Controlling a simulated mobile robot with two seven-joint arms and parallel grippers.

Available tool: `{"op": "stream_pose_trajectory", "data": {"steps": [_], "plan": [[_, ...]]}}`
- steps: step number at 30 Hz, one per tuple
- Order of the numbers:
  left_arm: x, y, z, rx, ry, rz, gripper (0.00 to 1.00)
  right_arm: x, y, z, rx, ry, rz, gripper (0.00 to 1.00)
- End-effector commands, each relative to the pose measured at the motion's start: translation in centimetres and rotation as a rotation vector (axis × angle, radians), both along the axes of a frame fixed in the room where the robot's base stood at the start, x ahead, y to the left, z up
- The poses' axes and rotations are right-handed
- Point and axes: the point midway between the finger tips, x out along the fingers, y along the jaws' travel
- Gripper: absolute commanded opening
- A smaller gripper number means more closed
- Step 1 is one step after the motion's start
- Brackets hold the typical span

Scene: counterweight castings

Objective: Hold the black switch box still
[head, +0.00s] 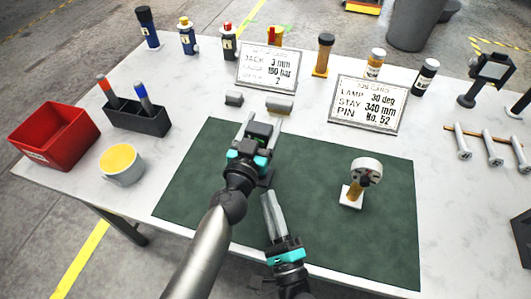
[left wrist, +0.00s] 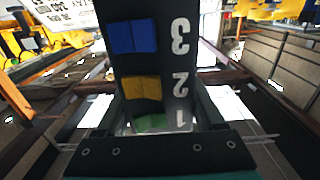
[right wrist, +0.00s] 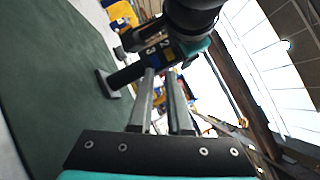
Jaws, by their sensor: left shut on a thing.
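The black switch box (head: 260,131) stands over the green mat on a dark stem and foot, which show in the right wrist view (right wrist: 107,84). In the left wrist view its face (left wrist: 150,65) carries blue, yellow and green switches beside the numbers 3, 2 and 1. My left gripper (head: 255,140) is shut on the box, one finger on each side. My right gripper (head: 271,200) is lower in the head view, near the mat's front part. Its fingers (right wrist: 161,85) are close together with a narrow gap, empty, and apart from the box.
A round white gauge on a wooden stand (head: 366,173) is right on the green mat (head: 310,160). Two printed cards (head: 366,103) stand behind it. A red bin (head: 55,137), a mug (head: 122,165) and a pen holder (head: 137,118) are left. Bottles line the back.

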Motion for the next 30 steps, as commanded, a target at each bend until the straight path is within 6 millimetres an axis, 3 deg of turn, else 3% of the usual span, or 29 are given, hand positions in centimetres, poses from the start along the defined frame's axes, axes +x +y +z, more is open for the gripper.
{"op": "stream_pose_trajectory", "data": {"steps": [4, 14, 30], "plan": [[0.0, 0.0, -0.1, 0.001, 0.001, 0.001, 0.00, 0.8, -0.6, 1.4, -0.347, -0.154, 0.052, 0.00], [0.0, 0.0, -0.1, 0.002, 0.002, 0.001, 0.00, 1.2, -1.9, 3.3, -1.132, -0.591, 0.071, 0.00], [0.0, 0.0, -0.1, 0.002, 0.002, 0.001, 0.00, -0.5, -4.6, 3.4, -2.213, -1.362, -0.318, 0.00]]}}
